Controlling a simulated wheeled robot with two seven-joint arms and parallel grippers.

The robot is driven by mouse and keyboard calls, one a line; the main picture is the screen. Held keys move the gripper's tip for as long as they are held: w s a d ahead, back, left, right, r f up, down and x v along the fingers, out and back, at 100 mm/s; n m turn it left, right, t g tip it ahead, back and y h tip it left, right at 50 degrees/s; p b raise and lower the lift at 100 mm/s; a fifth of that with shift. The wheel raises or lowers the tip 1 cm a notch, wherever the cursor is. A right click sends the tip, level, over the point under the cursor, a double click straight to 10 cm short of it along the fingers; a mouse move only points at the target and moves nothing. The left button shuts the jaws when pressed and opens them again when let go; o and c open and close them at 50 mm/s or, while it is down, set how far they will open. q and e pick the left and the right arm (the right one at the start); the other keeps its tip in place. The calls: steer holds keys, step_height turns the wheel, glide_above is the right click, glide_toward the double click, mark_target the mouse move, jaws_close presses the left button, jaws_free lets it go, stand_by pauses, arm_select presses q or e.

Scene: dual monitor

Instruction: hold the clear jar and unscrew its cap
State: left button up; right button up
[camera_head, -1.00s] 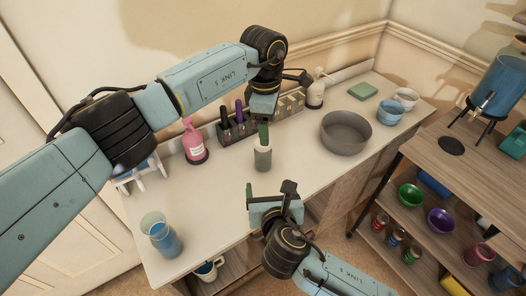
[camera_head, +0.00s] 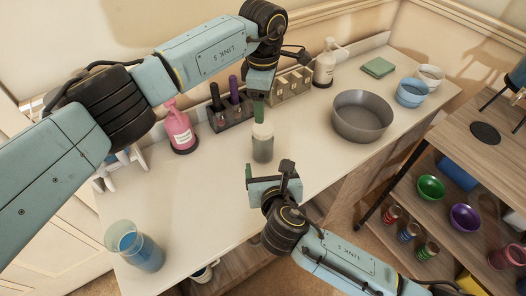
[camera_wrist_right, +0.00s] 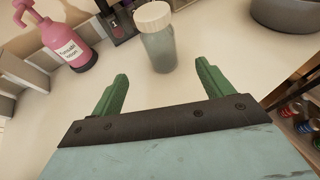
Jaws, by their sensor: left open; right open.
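The clear jar (camera_head: 263,148) stands upright on the white table with a pale, cream-coloured cap (camera_head: 262,130). In the right wrist view the jar (camera_wrist_right: 159,50) and its ribbed cap (camera_wrist_right: 152,15) show just beyond the fingertips. My left gripper (camera_head: 258,110) hangs over the cap, its green finger just above or in front of it; it is open, and I cannot tell whether it touches the cap. My right gripper (camera_wrist_right: 160,85) is open and empty, in front of the jar with its green fingers pointing towards it; in the head view it shows at the table's front edge (camera_head: 268,175).
A pink bottle (camera_head: 178,128) and a dark rack (camera_head: 232,112) with markers stand behind the jar. A grey bowl (camera_head: 361,117) is to the right. A glass of blue liquid (camera_head: 140,250) stands at the front left. The table left of the jar is clear.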

mark_target(264, 149)
arm_select(q)
steer(key=shift+f, duration=0.1)
arm_select(e)
steer(key=x, duration=1.3)
steer(key=shift+w+a+f, duration=0.1)
steer(key=shift+w+f, duration=0.05)
steer(key=shift+w, duration=0.1)
jaws_close()
arm_select(q)
steer(key=m, duration=0.9)
steer(key=shift+f, duration=4)
